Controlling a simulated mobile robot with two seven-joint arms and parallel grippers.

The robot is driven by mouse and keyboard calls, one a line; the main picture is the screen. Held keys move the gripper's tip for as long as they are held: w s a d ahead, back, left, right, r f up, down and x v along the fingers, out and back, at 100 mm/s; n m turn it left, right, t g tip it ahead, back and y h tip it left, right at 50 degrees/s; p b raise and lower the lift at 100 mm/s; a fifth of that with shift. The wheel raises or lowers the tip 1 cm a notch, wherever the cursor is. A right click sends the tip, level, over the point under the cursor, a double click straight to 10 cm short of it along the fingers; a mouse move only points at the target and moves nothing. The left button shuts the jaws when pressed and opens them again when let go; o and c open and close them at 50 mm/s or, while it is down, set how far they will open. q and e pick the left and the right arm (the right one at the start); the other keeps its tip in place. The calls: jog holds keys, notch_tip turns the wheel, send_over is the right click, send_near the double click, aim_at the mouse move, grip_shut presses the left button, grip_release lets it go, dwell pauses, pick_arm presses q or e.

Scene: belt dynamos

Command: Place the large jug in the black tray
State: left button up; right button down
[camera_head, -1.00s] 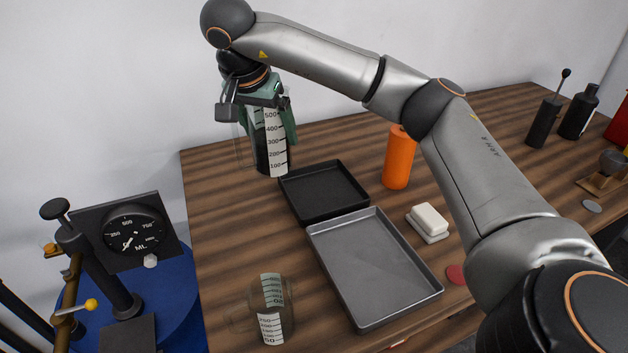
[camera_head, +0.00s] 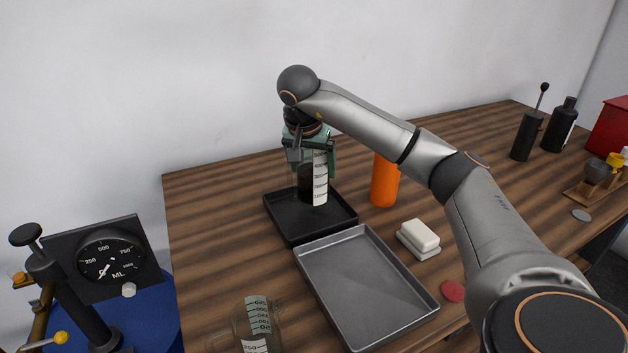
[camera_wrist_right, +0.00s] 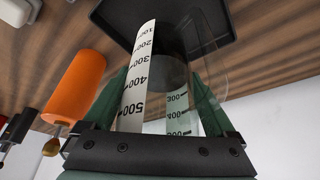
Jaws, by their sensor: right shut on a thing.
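The large jug (camera_head: 319,180) is a clear vessel with a white graduated scale and dark contents. My right gripper (camera_head: 318,150) is shut on it from above and holds it upright over the black tray (camera_head: 282,227). Whether the jug's base touches the tray floor I cannot tell. In the right wrist view the jug's scale (camera_wrist_right: 135,80) shows between the green fingers, with the black tray (camera_wrist_right: 118,22) beyond its base. My left gripper is not in view.
A grey tray (camera_head: 365,285) adjoins the black tray in front. An orange cylinder (camera_head: 384,182) and a white block on a dish (camera_head: 419,236) stand to the right. A smaller clear jug (camera_head: 258,318) is at the front left. A dial gauge (camera_head: 110,258) stands left of the table.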

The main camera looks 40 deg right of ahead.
aim_at(314, 179)
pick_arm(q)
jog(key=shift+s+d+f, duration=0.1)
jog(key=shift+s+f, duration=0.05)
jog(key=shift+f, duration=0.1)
pick_arm(e)
jog(key=shift+d+f, duration=0.2)
jog(key=shift+f, duration=1.45)
grip_release()
jog(key=shift+f, duration=0.2)
pick_arm(q)
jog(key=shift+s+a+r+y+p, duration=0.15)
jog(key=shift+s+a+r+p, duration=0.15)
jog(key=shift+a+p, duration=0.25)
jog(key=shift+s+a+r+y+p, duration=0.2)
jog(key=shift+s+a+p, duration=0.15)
jog(key=shift+p, duration=0.4)
pick_arm(e)
jog(key=v, duration=1.2)
jog(key=shift+r, duration=0.2)
